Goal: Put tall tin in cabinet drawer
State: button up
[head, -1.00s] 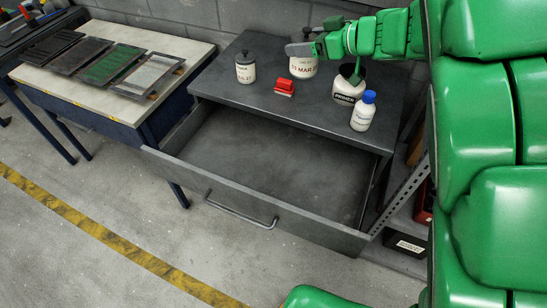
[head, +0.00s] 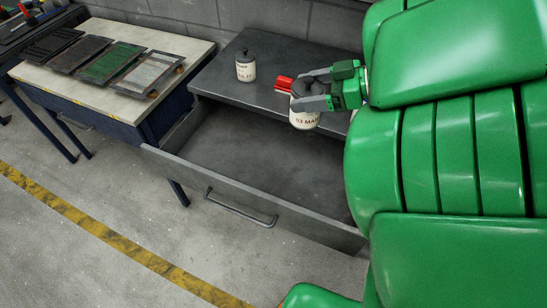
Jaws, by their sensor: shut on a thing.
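The tall tin (head: 304,119), white with a dark lid and lettering reading "03 MA", is held in my gripper (head: 309,91). The grey fingers are shut around its upper part. The tin looks upright and is in the air by the front edge of the cabinet top, over the back part of the drawer in this view. The grey cabinet drawer (head: 250,160) is pulled open and its visible inside is empty. My green arm hides the drawer's right end.
A smaller white tin with a dark lid (head: 245,70) stands on the cabinet top (head: 284,55). A red object (head: 283,83) shows behind my gripper. A bench (head: 110,33) with several flat frames stands left. My arm hides the right of the cabinet top.

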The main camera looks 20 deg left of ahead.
notch_tip(320, 180, down, 33)
jog(key=shift+f, duration=0.2)
dwell(1.7)
jog(key=shift+f, duration=0.1)
jog(key=o, duration=1.4)
jog(key=shift+w+d+r, duration=0.15)
jog(key=shift+d+r, duration=0.6)
jog(key=shift+r, duration=0.75)
jog(key=shift+w+d+r, duration=0.15)
jog(key=shift+d+r, duration=0.6)
jog(key=shift+r, duration=0.8)
jog(key=shift+w+d+r, duration=0.15)
jog(key=shift+d+r, duration=0.6)
jog(key=shift+r, duration=0.75)
